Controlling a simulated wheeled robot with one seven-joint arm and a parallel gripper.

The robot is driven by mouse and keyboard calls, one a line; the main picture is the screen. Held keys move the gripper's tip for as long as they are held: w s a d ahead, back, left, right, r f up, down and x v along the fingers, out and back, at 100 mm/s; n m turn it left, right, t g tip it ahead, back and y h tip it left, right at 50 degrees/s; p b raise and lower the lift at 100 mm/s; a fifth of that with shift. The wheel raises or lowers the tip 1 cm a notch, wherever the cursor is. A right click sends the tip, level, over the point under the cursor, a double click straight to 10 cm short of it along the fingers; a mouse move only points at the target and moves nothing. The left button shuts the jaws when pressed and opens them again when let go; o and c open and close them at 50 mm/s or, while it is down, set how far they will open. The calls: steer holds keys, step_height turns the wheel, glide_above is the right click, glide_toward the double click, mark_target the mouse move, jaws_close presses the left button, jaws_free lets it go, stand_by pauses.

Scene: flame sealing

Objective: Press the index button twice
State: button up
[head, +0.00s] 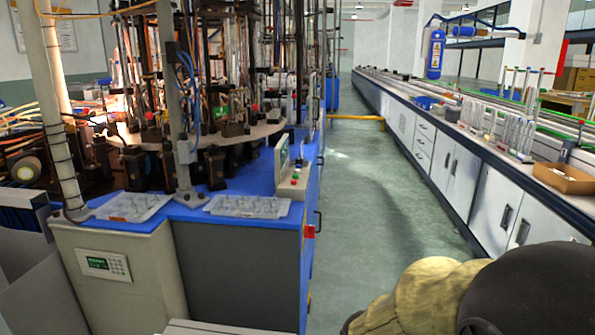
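A small grey control box (291,176) stands on the blue machine's near right corner. It carries a small screen facing right and tiny red and green buttons (294,179). A red button or switch (310,231) sits lower on the machine's right side. A panel with a green display and small keys (104,265) is on the front of the pale cabinet at left. No label is readable, so I cannot tell which button is the index button. My gripper is not in view; rounded beige and black parts of my arm fill the lower right corner.
The sealing machine (235,258) fills the left, with two clear trays (248,206) (132,206) on its blue top. A long bench (460,170) with glassware and a cardboard box (563,178) runs along the right. The green floor aisle (375,200) between them is clear.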

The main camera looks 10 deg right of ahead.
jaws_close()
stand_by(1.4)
